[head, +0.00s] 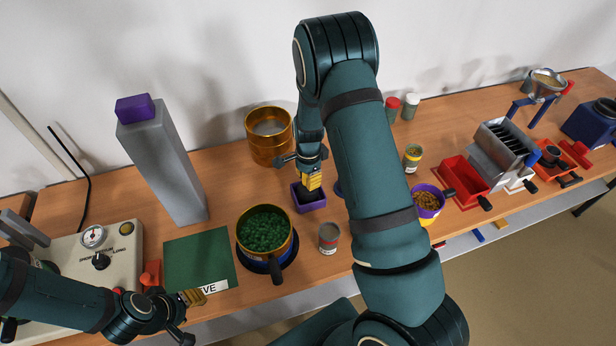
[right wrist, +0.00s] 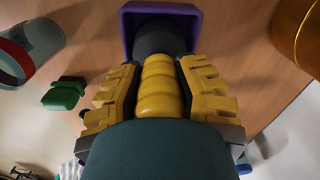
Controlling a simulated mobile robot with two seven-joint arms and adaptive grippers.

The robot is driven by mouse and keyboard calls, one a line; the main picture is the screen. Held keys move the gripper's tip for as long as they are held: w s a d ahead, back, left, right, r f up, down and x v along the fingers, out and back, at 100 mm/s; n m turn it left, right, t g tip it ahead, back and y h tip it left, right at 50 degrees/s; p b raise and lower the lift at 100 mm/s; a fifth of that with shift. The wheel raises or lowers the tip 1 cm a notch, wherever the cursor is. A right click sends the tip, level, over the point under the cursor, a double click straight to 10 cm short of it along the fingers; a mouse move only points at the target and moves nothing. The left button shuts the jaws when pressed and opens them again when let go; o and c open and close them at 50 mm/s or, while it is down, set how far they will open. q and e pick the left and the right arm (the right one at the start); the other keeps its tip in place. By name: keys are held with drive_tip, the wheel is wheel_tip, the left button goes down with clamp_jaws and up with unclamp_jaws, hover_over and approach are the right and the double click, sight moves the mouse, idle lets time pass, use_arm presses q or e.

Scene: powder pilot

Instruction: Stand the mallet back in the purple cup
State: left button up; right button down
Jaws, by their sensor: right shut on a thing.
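The purple cup (head: 309,208) is a small square box on the bench, below and around the mallet's dark end. It also shows at the top of the right wrist view (right wrist: 190,12). My right gripper (head: 313,181) is above the cup, shut on the mallet's ribbed yellow handle (right wrist: 160,92). The mallet's dark grey head (right wrist: 165,38) points down at the cup and shows within its rim; I cannot tell whether it touches the cup floor. My left gripper (head: 192,298) is low at the left, near the green mat, and its jaw opening is unclear.
A pan of green granules (head: 264,230) and a grey can (head: 328,238) stand in front of the cup. A brass sieve (head: 269,135) stands behind it. A grey tower (head: 166,165) with a purple block on top is left. My right arm hides some bench right of the cup.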

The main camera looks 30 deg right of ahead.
use_arm(q)
drive_tip(key=shift+f+b, duration=0.35)
drive_tip(key=shift+f, duration=0.05)
use_arm(e)
drive_tip(key=shift+f, duration=0.55)
drive_tip(key=c, duration=0.7)
unclamp_jaws()
